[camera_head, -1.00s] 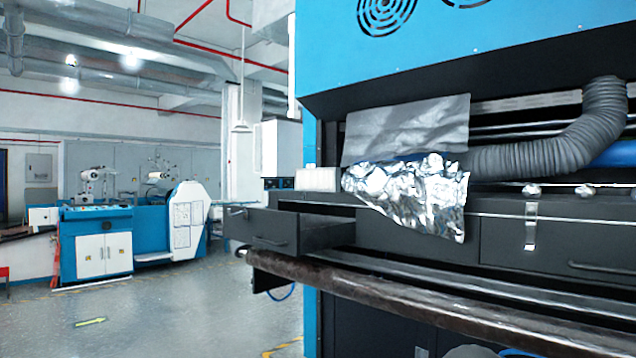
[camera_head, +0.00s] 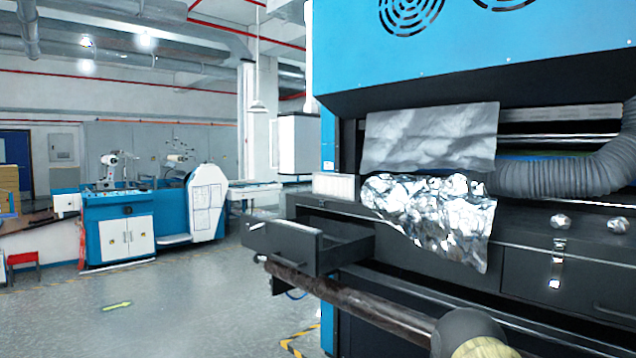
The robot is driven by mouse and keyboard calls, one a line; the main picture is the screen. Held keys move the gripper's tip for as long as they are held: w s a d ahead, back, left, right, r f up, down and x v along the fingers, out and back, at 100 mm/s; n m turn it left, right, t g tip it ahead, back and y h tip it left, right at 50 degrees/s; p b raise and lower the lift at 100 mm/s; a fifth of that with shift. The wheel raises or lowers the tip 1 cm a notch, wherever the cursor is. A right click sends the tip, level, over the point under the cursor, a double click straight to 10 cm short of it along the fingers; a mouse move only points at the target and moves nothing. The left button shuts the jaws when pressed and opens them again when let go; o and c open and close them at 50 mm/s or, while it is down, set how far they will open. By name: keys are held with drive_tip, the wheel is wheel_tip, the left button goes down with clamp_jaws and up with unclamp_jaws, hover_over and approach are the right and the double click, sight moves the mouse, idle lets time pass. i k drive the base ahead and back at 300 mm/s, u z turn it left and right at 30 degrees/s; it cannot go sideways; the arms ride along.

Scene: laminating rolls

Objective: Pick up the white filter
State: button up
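The white filter (camera_head: 334,187) is a small white ribbed block. It stands upright on the dark ledge at the left end of the blue machine, just left of the crumpled silver foil (camera_head: 435,212). It is above the rear of the open dark drawer (camera_head: 283,247). My gripper is not in view, so its distance from the filter and its state do not show.
A dark roller bar (camera_head: 350,301) juts out below the drawer. A dark rounded part with a yellowish end (camera_head: 478,343) shows at the bottom edge; I cannot tell what it is. A grey ribbed hose (camera_head: 560,177) lies to the right. Open floor (camera_head: 180,310) lies left.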

sight(347, 187)
drive_tip(key=u, duration=0.2)
drive_tip(key=i, duration=1.25)
drive_tip(key=z, duration=0.05)
